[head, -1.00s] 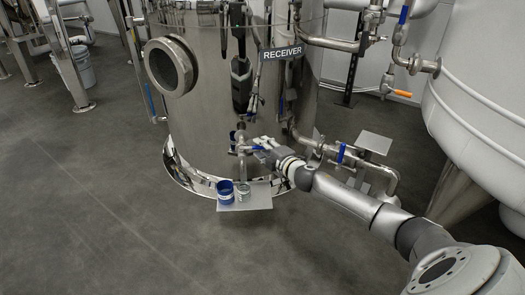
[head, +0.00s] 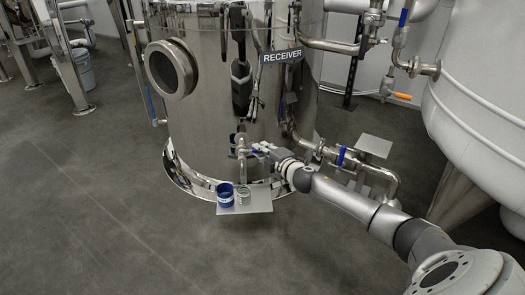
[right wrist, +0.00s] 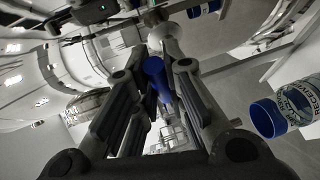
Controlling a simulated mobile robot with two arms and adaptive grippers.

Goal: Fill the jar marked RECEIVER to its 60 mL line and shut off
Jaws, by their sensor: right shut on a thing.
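My right gripper (head: 260,150) is at the small tap (head: 241,147) low on the steel tank. In the right wrist view its fingers (right wrist: 155,85) are closed around a blue lever handle (right wrist: 154,70). In the right wrist view a jar labelled RECEIVER (right wrist: 304,100) is at the right edge, with a blue ring (right wrist: 268,118) in front. Liquid level and any stream from the tap cannot be made out. My left gripper is out of view.
A RECEIVER sign (head: 282,57) is on the polished tank (head: 205,110), which mirrors dark shapes. Another blue-handled valve (head: 341,156) sits on piping to the right. A large white vessel (head: 480,90) stands far right. Open floor (head: 80,200) lies to the left.

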